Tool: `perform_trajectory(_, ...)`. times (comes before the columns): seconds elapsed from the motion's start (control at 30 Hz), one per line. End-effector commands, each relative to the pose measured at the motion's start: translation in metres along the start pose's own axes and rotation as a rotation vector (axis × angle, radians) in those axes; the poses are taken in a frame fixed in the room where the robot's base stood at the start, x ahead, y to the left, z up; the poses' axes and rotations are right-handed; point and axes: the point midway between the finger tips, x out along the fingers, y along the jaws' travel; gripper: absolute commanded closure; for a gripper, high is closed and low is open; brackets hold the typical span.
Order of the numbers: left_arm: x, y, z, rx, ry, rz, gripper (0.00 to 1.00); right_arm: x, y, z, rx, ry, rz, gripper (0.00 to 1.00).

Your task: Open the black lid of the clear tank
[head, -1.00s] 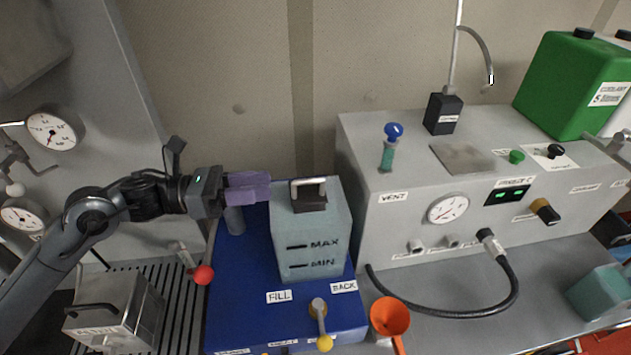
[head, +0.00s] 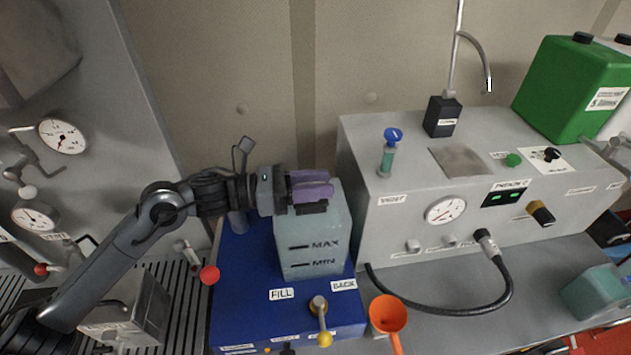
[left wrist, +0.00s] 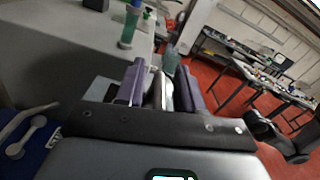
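The clear tank (head: 312,245) stands upright on the blue base, with MAX and MIN marks on its front. Its black lid (head: 312,207) shows only as a dark strip on top, flat on the tank; its handle is hidden behind my fingers in the head view. My left gripper (head: 311,184), with purple fingers, is over the lid from the left. In the left wrist view its fingers (left wrist: 160,88) stand apart with the pale metal handle (left wrist: 167,92) between them. I cannot tell whether they touch it. My right gripper is not in view.
The blue base (head: 240,270) carries a yellow-tipped lever (head: 321,322) in front of the tank. A grey panel box (head: 400,235) with a gauge stands close on the right. An orange funnel (head: 388,314) is at the front right. A red-knobbed lever (head: 208,275) is at the left.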

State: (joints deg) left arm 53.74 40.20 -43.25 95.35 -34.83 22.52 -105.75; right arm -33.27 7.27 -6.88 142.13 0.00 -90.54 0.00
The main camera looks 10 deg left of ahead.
Motion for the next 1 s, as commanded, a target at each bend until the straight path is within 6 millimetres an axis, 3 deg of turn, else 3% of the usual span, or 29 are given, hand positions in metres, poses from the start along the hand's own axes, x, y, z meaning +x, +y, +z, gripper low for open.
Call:
perform_trajectory(0.17, 0.0000, 0.0001, -0.0002, 0.000, 0.000, 0.000, 0.63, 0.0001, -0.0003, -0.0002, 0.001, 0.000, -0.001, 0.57)
perform_trajectory(0.43, 0.0000, -0.0003, -0.0001, 0.000, 0.000, -0.001, 1.00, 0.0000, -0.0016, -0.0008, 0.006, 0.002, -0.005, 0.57)
perform_trajectory(1.0, -0.0084, 0.0012, 0.0029, -0.040, -0.003, 0.010, 1.00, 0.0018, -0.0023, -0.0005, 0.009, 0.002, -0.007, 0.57)
